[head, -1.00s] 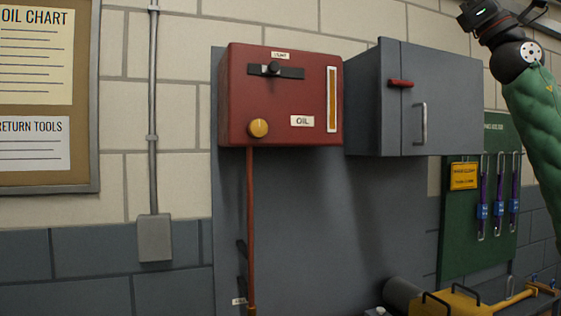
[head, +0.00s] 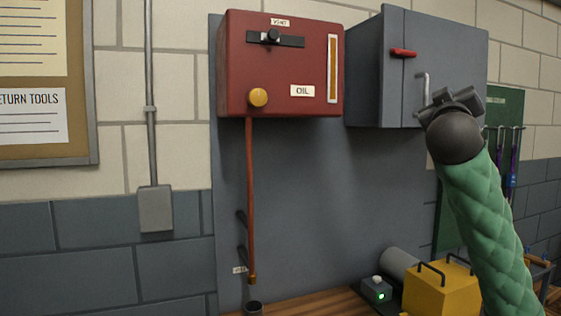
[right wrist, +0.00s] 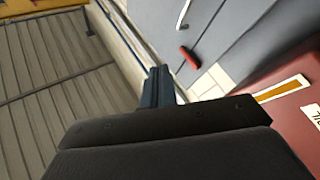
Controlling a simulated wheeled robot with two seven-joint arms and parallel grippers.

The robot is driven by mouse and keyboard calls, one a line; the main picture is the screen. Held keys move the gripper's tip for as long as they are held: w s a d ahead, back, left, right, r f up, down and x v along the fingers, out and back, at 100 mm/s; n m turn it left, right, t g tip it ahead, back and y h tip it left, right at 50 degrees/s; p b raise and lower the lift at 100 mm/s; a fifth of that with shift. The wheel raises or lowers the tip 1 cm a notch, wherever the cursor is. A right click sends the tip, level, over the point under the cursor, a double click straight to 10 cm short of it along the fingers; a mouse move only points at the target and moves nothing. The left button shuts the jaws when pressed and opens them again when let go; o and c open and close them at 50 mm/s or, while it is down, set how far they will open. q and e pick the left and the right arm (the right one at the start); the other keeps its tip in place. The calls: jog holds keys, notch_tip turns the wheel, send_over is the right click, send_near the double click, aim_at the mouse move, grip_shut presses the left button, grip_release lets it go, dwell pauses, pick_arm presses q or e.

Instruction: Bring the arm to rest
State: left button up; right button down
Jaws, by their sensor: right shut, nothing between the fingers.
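My right arm, in a green quilted sleeve, rises from the lower right in the head view. Its dark end is in front of the grey cabinet (head: 370,70), covering part of the door's handle; I cannot tell the distance between them. In the right wrist view the two fingers of my right gripper (right wrist: 157,86) are together with nothing between them. The cabinet's red latch (right wrist: 189,57) and the red oil box (right wrist: 285,125) show beyond them, apart from the fingers. My left gripper is not in view.
The red oil box (head: 280,75) with a pipe below hangs left of the cabinet.

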jog(key=w+a+f+n+g+y, duration=0.1)
jog(key=a+f+y, duration=0.1)
jog(key=f, duration=0.6)
jog(key=w+a+f+g+y, duration=0.1)
jog(key=w+a+f+y, duration=0.1)
jog(key=f, duration=0.5)
jog(key=s+a+f+n+g+y, duration=0.1)
jog(key=s+a+f+g+y, duration=0.15)
jog(key=f, duration=0.95)
jog(key=s+a+f+g+y, duration=0.2)
jog(key=s+a+f, duration=0.15)
jog(key=f, duration=0.85)
jog(key=s+a+f+n+g+y, duration=0.1)
jog(key=s+a+f+g+y, duration=0.2)
jog(key=f, duration=0.9)
jog(key=s+a+f+g, duration=0.25)
jog(key=s+f, duration=0.55)
jog(key=f, duration=0.4)
jog(key=s+a+f+g, duration=0.2)
jog(key=s+a+f, duration=0.1)
jog(key=s+f, duration=0.65)
jog(key=s+a+f+m+g, duration=0.1)
jog(key=s+f+g, duration=0.3)
jog(key=s+f, duration=1.1)
jog(key=s+a, duration=0.1)
jog(key=s, duration=0.2)
jog(key=shift+s+g, duration=0.3)
jog(key=shift+g, duration=0.1)
jog(key=shift+y, duration=0.35)
